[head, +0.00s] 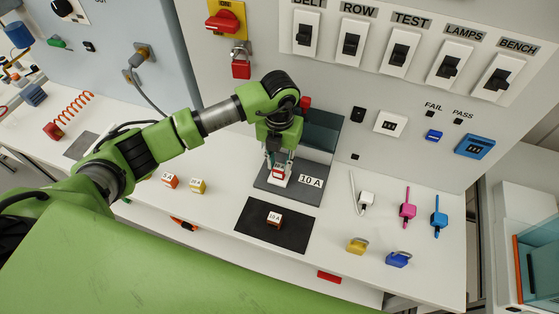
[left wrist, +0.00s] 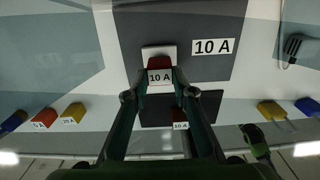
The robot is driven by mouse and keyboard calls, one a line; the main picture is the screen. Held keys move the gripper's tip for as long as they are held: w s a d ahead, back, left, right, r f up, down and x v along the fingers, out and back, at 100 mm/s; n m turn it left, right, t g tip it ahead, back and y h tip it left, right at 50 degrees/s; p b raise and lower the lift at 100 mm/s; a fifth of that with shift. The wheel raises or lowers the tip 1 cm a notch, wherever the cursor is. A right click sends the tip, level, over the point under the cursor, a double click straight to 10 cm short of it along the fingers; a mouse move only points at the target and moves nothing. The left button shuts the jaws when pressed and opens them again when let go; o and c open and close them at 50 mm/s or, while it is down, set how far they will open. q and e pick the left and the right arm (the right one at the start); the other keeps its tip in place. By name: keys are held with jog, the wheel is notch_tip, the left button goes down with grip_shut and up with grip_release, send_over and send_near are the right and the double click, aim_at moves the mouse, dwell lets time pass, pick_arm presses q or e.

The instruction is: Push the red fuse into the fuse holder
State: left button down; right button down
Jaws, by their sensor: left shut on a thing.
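My left gripper (head: 279,169) points down and is shut on a red fuse (left wrist: 160,70) with a white 10 A label. The fuse is at the white fuse holder (left wrist: 148,51), which stands on a grey plate (head: 262,182) marked 10 A. In the head view the fingers partly hide fuse and holder. I cannot tell how deep the fuse sits. A second red fuse (head: 274,218), also labelled 10 A, lies on the black mat (head: 296,236) in front of the plate.
A red fuse (head: 169,181) and a yellow fuse (head: 197,186) stand left on the white bench. Right are pink (head: 407,208) and blue (head: 439,219) tagged pieces and yellow (head: 357,245) and blue (head: 399,259) padlocks. A switch panel rises behind.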

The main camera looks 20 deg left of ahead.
pick_arm(q)
jog(key=shift+f, duration=0.15)
dwell(0.6)
jog(key=c, duration=1.6)
grip_release()
notch_tip(320, 180, up, 12)
